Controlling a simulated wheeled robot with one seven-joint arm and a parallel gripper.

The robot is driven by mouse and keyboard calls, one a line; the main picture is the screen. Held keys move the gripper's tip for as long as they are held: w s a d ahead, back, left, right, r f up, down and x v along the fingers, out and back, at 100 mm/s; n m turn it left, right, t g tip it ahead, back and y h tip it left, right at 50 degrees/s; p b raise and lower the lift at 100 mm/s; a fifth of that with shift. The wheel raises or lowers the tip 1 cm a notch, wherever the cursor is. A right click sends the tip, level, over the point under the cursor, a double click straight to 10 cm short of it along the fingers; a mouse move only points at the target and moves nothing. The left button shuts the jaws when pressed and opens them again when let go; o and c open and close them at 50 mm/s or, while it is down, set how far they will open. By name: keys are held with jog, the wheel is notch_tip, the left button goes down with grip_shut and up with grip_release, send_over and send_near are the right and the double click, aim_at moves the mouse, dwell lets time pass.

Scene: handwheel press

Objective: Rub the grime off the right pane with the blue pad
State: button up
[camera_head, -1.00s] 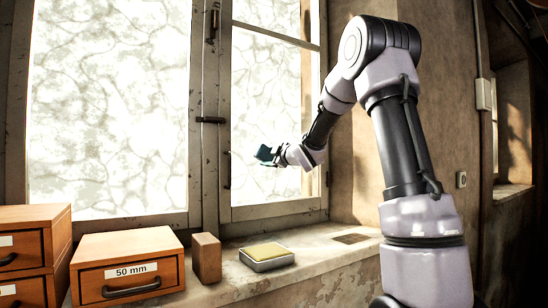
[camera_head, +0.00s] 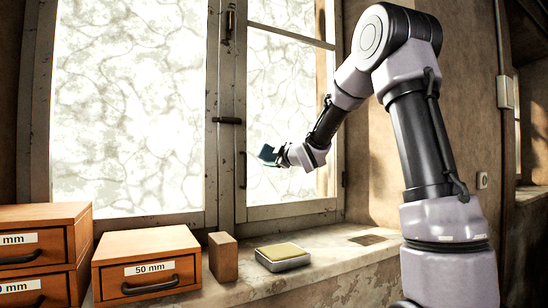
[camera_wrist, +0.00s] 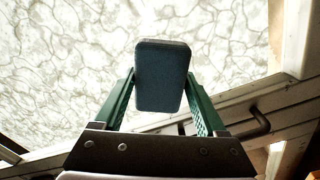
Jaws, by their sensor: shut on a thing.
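The right pane (camera_head: 285,90) is pale and covered with a web of grey-brown grime lines, which show across most of it. My gripper (camera_head: 275,155) is at the lower left part of this pane. It is shut on the blue pad (camera_head: 267,153), close to the left edge of the pane. In the wrist view the pad (camera_wrist: 162,75) sits between the two green fingers (camera_wrist: 160,108), with the grimy glass behind it. I cannot tell whether the pad touches the glass.
The left pane (camera_head: 130,110) is also veined with grime. A window handle (camera_head: 243,170) sits just left of the pad. On the sill stand a tin with a yellow top (camera_head: 283,256), a brown block (camera_head: 223,257) and a wooden drawer box marked 50 mm (camera_head: 150,250).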

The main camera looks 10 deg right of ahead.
jog(key=shift+s+d, duration=0.1)
jog(key=shift+s, duration=0.05)
jog(key=shift+v, duration=2.9)
jog(key=v, duration=0.3)
